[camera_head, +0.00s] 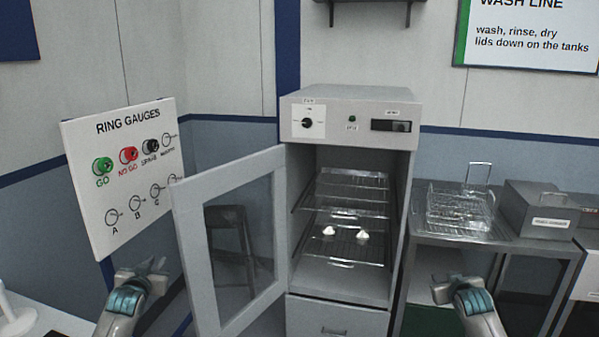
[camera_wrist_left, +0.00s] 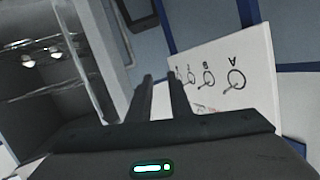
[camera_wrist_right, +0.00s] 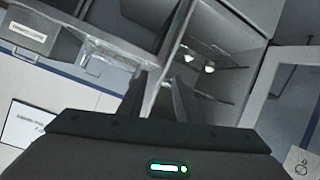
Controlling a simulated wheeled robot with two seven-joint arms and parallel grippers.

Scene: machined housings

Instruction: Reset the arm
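My left gripper (camera_head: 152,268) is at the lower left of the head view, in front of the ring gauge board and left of the open oven door. In the left wrist view its two fingers (camera_wrist_left: 160,92) stand apart with nothing between them. My right gripper (camera_head: 448,289) is at the lower right, in front of the steel bench. In the right wrist view its fingers (camera_wrist_right: 160,92) are apart and empty. Both grippers appear clear of any surface.
The oven (camera_head: 349,105) stands open, its glazed door (camera_head: 184,225) swung left near my left arm. Two small white pieces (camera_head: 330,232) sit on its lower rack. A ring gauge board (camera_head: 82,190) hangs left. A wire basket (camera_head: 460,208) and grey tank (camera_head: 540,207) stand right.

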